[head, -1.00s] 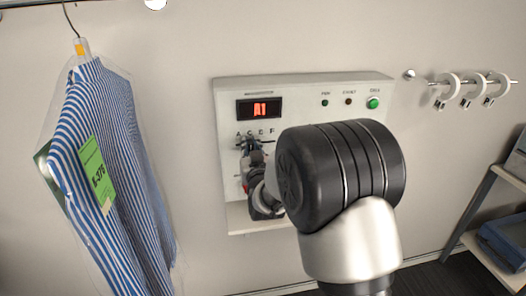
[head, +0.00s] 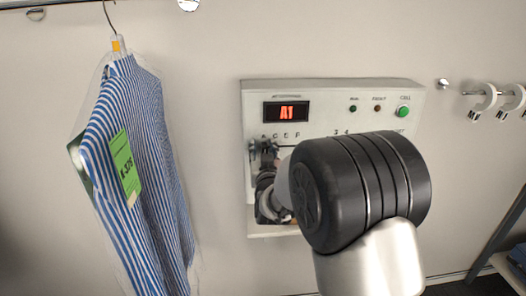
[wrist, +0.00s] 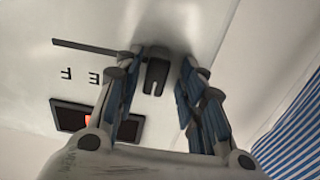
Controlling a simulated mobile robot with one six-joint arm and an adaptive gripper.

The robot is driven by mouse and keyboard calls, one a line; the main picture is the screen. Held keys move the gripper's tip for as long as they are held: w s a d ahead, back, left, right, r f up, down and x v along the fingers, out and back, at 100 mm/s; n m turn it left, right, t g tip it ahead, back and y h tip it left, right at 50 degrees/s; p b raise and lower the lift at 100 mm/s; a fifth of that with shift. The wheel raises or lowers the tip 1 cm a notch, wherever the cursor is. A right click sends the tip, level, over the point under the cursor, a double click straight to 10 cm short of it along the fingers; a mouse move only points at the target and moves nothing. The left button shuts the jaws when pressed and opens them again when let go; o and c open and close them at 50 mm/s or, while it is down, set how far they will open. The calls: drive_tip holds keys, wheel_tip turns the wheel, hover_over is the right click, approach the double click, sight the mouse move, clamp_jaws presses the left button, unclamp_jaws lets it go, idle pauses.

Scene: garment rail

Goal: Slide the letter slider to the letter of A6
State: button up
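The control panel (head: 330,87) is a white wall box. Its display (head: 286,112) reads A1 in red. Below the display is a row of letters, partly covered by my gripper. In the wrist view, the dark slider knob (wrist: 156,74) stands at one end of a slot (wrist: 90,47), with letters E and F beside the slot. My gripper (wrist: 162,66) is open, its fingers on either side of the knob. The left finger is close to the knob; a gap shows on the right. In the head view, my gripper (head: 264,152) is at the panel's left side, and my arm hides much of the lower panel.
A blue-striped shirt (head: 135,160) in clear plastic with a green tag hangs left of the panel. A green call button (head: 403,111) is at the panel's upper right. White rings (head: 485,102) hang on a peg farther right. A shelf stands at the right edge.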

drive_tip(key=shift+s, duration=0.1)
drive_tip(key=s, duration=1.1)
drive_tip(key=shift+s, duration=0.4)
drive_tip(key=shift+r, duration=0.1)
drive_tip(key=s+d+f+g, duration=0.1)
drive_tip(key=s+g, duration=0.3)
drive_tip(key=s, duration=0.8)
drive_tip(key=s+d+f+g, duration=0.1)
drive_tip(key=s+d+g, duration=0.3)
drive_tip(key=s, duration=0.7)
drive_tip(key=s+d+f+g, duration=0.1)
drive_tip(key=s+g, duration=0.4)
drive_tip(key=s, duration=0.7)
drive_tip(key=shift+s+d+f, duration=0.25)
drive_tip(key=shift+s+d, duration=0.05)
drive_tip(key=shift+d, duration=0.55)
drive_tip(key=shift+o, duration=0.5)
